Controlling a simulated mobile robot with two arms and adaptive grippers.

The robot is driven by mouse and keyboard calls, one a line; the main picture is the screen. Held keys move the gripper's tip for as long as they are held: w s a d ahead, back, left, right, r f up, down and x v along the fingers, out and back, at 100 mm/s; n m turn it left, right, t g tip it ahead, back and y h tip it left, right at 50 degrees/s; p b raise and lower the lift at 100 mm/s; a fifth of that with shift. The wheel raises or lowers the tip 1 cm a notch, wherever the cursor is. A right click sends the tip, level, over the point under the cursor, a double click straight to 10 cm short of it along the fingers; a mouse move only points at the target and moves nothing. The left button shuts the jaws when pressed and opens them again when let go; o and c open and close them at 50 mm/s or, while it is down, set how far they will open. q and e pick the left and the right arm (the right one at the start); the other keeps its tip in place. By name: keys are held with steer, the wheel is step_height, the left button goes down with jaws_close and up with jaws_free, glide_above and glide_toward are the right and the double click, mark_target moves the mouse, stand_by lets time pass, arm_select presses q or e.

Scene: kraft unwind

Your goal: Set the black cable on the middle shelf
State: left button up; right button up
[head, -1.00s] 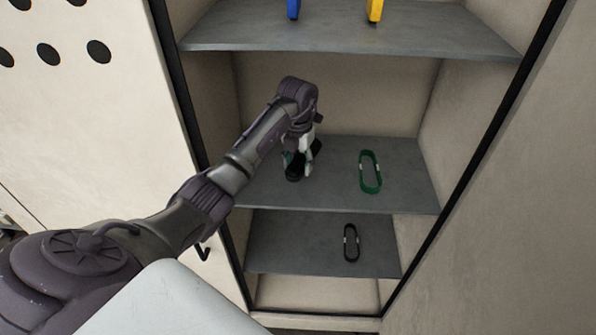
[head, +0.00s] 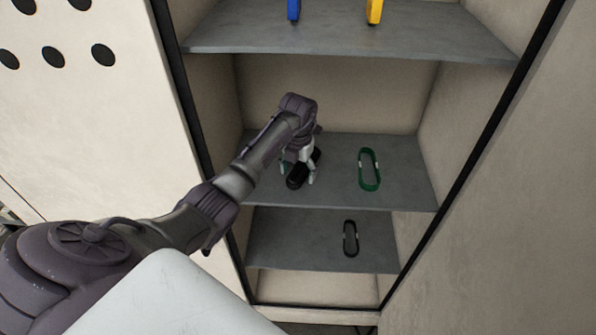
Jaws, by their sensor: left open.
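A black oblong thing, looking like a coiled black cable (head: 296,180), lies at the left part of the middle shelf (head: 340,190), partly hidden by my left gripper. My left gripper (head: 299,174) is open, pointing down, with its light fingertips on either side of this black thing. Another dark cable loop (head: 346,239) with light bands lies on the lower shelf (head: 290,250). My right gripper is out of view.
A green cable loop (head: 362,172) lies right of my left gripper on the middle shelf. The upper shelf (head: 340,38) holds a blue thing (head: 293,10) and a yellow thing (head: 374,12). Cabinet side walls and a dark frame edge (head: 486,135) bound the opening.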

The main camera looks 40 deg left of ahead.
arm_select(q)
steer(key=shift+r, duration=0.25)
step_height(320, 180, up, 7)
steer(key=b, duration=0.3)
steer(key=shift+a+r+b, duration=0.1)
steer(key=shift+b, duration=0.25)
step_height(320, 180, up, 5)
steer(key=shift+f+p, duration=0.2)
steer(key=shift+p, duration=0.35)
